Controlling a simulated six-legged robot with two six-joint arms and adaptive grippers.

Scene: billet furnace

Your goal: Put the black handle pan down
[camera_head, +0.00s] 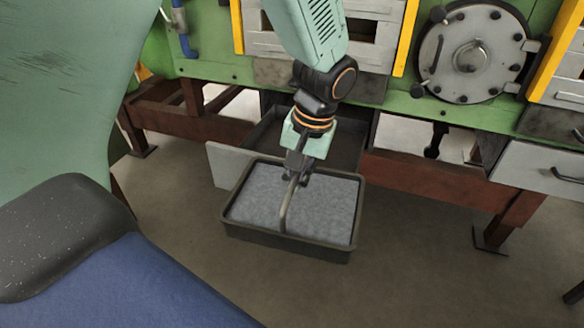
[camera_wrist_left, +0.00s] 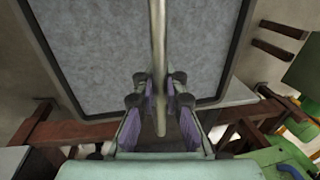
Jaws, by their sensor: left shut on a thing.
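The pan (camera_head: 287,243) is a dark, shallow rectangular tray filled with grey granular material, with a thin metal handle (camera_head: 287,208) rising over it. My left gripper (camera_head: 298,177) points down from above and is shut on the handle near the back of the pan. In the left wrist view the gripper's purple-grey fingers (camera_wrist_left: 160,112) sit on both sides of the handle bar (camera_wrist_left: 159,45), with the grey fill behind. The pan looks roughly level. I cannot tell the gap between its underside and the floor. My right gripper is not in view.
Behind the pan, an open drawer or bay (camera_head: 265,135) with a light grey front (camera_head: 228,167) sits under the green furnace. A red-brown beam (camera_head: 430,180) runs along the furnace base. A round hatch (camera_head: 470,55) is at upper right. The floor (camera_head: 410,270) right of the pan is clear.

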